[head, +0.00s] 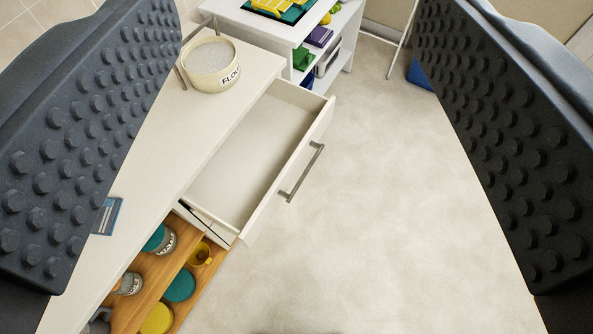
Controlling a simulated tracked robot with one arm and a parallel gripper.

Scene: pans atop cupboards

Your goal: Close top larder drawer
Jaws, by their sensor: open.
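The top larder drawer (236,163) is pulled out from a white cupboard and looks empty. Its white front carries a grey bar handle (302,172) facing the open floor. My gripper (306,150) is open, with its two dark studded fingers at the left and right sides of the head view. The drawer and its handle show in the gap between the fingers. Nothing is held, and neither finger appears to touch the drawer.
A flour tin (211,66) stands on the white cupboard top (165,130). A white shelf unit (285,30) with colourful items stands behind. The pale floor (385,200) right of the drawer is clear.

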